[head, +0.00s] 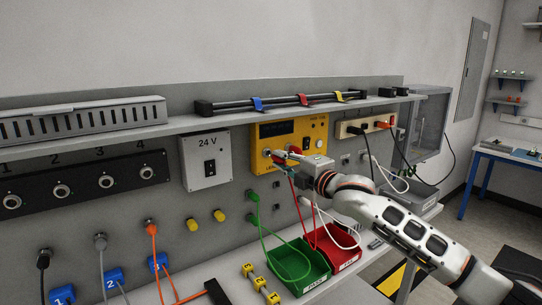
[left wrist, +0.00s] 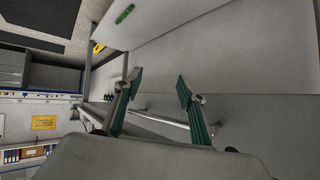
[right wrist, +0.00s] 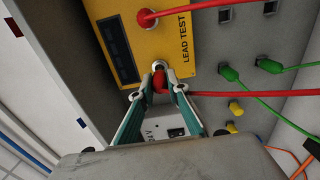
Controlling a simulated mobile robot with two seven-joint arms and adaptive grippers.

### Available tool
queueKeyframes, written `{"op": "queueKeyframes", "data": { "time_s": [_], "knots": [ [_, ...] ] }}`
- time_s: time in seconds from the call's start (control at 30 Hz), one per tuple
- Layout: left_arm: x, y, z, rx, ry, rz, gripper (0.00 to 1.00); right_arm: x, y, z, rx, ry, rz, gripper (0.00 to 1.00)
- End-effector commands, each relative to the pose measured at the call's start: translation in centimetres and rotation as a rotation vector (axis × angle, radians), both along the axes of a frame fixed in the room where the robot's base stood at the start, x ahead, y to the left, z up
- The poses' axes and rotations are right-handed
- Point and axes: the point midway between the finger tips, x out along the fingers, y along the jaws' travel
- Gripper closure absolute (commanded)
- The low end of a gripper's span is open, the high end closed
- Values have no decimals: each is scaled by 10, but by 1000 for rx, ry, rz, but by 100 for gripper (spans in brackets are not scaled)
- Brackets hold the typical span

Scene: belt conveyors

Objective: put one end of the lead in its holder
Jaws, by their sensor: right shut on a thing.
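The yellow LEAD TEST box (head: 296,143) is on the back panel; it also shows in the right wrist view (right wrist: 135,45). My right gripper (head: 277,155) is at its front, shut on a red plug (right wrist: 160,82) of the red lead (right wrist: 250,94). This plug points at a round socket (right wrist: 163,66) in the box; I cannot tell whether it is seated. Another red plug (right wrist: 148,18) sits in the box's other socket. A rail with blue, red and yellow clips (head: 303,100) lies on the shelf above. My left gripper (left wrist: 157,88) is open and empty, away from the panel.
A green bin (head: 300,262) and a red bin (head: 333,246) stand on the bench below. Green plugs (head: 253,196) and their lead hang left of my right arm. A 24 V switch box (head: 206,160) is beside the tester. White and black cables hang at right.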

Motion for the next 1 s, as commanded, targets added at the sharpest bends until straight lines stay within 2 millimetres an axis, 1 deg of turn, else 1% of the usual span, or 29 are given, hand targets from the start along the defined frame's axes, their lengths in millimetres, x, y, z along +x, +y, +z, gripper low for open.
{"op": "queueKeyframes", "data": {
  "time_s": [0.5, 0.87, 0.97, 1.0],
  "knots": [
    [0, 0, 0, 0, -1, 0, 60, -18, -13, 0, 1, -1, 0, 100],
    [0, 0, 0, 0, -1, 0, 60, -19, -14, 0, -1, -2, -1, 100],
    [1, 0, 0, 0, -1, 0, 60, -19, -17, -5, -15, -11, -9, 100],
    [1, 0, 1, 1, -2, 0, 60, -19, -20, -9, -28, -19, -17, 100]
  ]
}}
